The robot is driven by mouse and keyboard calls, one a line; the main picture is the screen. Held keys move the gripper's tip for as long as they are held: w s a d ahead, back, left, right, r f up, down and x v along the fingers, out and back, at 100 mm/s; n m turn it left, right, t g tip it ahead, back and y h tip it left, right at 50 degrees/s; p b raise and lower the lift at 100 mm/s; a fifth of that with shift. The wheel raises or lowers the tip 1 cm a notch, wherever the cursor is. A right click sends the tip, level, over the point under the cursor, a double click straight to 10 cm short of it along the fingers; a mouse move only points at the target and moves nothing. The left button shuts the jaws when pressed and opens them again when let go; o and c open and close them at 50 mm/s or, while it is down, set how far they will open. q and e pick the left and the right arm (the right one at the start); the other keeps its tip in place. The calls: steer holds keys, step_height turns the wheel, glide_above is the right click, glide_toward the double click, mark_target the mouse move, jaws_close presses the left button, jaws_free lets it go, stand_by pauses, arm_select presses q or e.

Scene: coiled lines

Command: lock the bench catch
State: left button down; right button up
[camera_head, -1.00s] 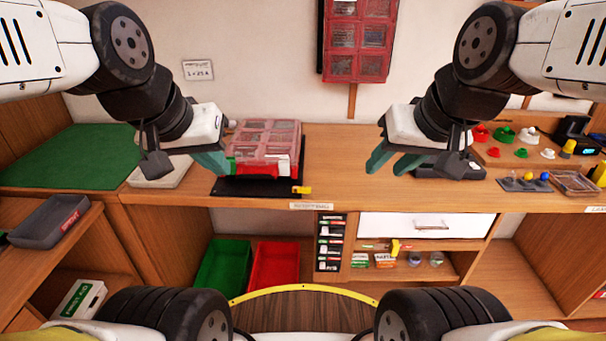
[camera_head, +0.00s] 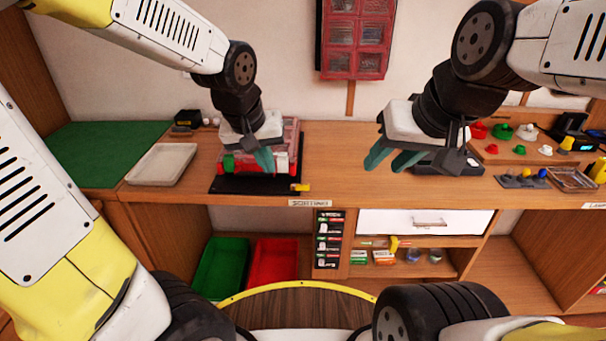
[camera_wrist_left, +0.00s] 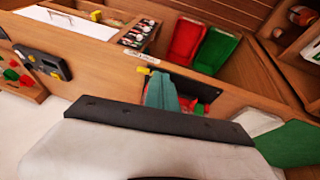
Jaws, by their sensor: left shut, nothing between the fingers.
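A clear-lidded red case (camera_head: 284,148) stands on a black base plate (camera_head: 235,186) on the bench. Its front shows green, white and red parts. A small yellow lever (camera_head: 301,187), which looks like the catch, sits at the plate's front right corner; it also shows in the left wrist view (camera_wrist_left: 143,70). My left gripper (camera_head: 265,160) is shut and empty over the case's front, hiding part of it, with its fingertips left of and behind the lever. Its fingers also show in the left wrist view (camera_wrist_left: 161,92). My right gripper (camera_head: 388,162) is open and empty over the bench to the right.
A pale tray (camera_head: 162,164) and a green mat (camera_head: 92,152) lie to the left. Colored knobs (camera_head: 502,130) and a black device stand at the right. Green and red bins are below. The bench right of the lever is clear.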

mark_target(300, 187)
arm_select(q)
steer(key=w+d+f+y, duration=0.1)
steer(key=w+d+f, duration=0.4)
steer(key=d+f, duration=0.2)
steer(key=shift+d+y, duration=0.3)
steer(key=shift+f, duration=0.15)
steer(key=w+f, duration=0.2)
steer(key=f, duration=0.1)
steer(key=w+f, duration=0.5)
steer(key=f, duration=0.1)
steer(key=shift+w+d+f, duration=0.1)
steer(key=shift+w, duration=0.25)
